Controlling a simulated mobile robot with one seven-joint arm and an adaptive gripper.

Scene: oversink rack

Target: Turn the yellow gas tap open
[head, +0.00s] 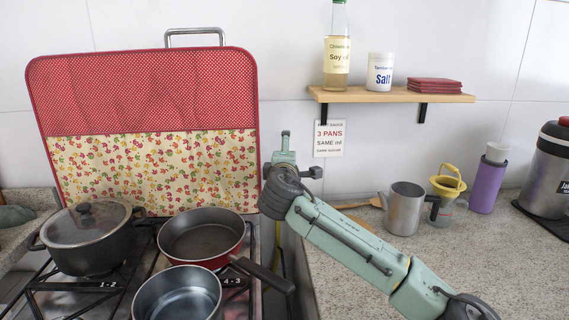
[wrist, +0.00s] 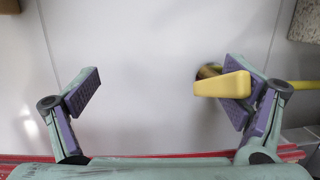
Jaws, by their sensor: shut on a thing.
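The yellow gas tap (wrist: 222,85) shows at the right in the wrist view, on a yellow pipe that runs off to the right. Its handle lies sideways across the right finger of my gripper (wrist: 160,95) and sticks out into the gap. The left finger stands well apart from the handle, with bare wall between. My gripper is stopped against the tap with its fingers wide apart.
The stove holds a lidded pot (head: 87,238), a red pan (head: 201,237) and a grey pan (head: 178,295) close to my arm. A red patterned cover (head: 150,130) stands behind them. A metal jug (head: 404,208) and a yellow-topped jug (head: 446,185) stand on the right counter.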

